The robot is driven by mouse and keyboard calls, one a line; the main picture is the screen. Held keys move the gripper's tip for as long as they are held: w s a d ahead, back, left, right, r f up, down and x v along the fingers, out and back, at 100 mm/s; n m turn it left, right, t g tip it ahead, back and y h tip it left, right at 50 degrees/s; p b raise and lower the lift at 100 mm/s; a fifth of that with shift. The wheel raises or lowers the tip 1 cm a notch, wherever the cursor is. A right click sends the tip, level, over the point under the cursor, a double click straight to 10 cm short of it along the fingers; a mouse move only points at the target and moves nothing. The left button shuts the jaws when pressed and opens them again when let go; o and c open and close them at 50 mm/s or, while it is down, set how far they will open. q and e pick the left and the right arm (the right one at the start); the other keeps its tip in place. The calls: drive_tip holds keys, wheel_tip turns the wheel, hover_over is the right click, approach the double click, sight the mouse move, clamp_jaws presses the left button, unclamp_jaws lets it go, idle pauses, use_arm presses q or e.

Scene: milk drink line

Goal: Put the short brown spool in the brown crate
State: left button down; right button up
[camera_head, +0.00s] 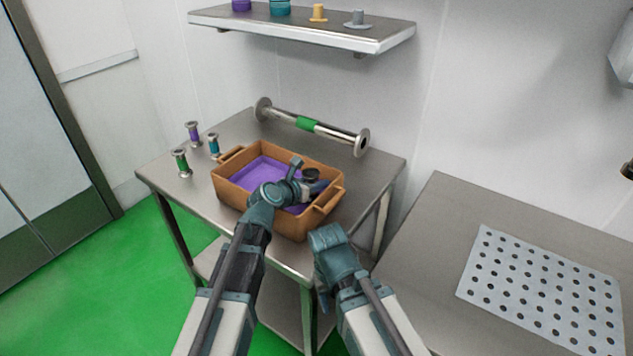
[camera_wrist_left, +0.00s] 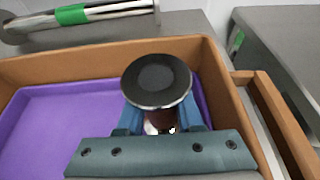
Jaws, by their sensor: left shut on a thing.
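The brown crate (camera_head: 285,222) stands on the steel table and has a purple bottom. It also fills much of the left wrist view (camera_wrist_left: 120,65). My left gripper (camera_head: 312,187) is over the right part of the crate, shut on the short brown spool (camera_wrist_left: 157,82). The spool's dark round end with a metal rim faces the wrist camera, and a little of its brown body shows between the fingers. How far its lower end is from the crate bottom is hidden. My right gripper (camera_head: 325,280) is in front of the table; its fingers are not clear.
A purple spool (camera_head: 193,133), a teal spool (camera_head: 214,146) and a green spool (camera_head: 181,163) stand left of the crate. A long steel pipe with a green band (camera_head: 307,124) lies behind it. A perforated plate (camera_head: 540,285) lies on the right table. A shelf (camera_head: 300,30) hangs above.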

use_arm(q)
drive_tip(key=c, duration=0.6)
unclamp_jaws()
drive_tip(key=shift+o, duration=0.2)
drive_tip(key=shift+r+p, duration=0.5)
drive_tip(key=shift+p, duration=0.1)
drive_tip(key=p+v, duration=0.4)
drive_tip(key=v, duration=0.8)
drive_tip(key=shift+p, duration=0.35)
drive_tip(key=shift+s+a, duration=0.1)
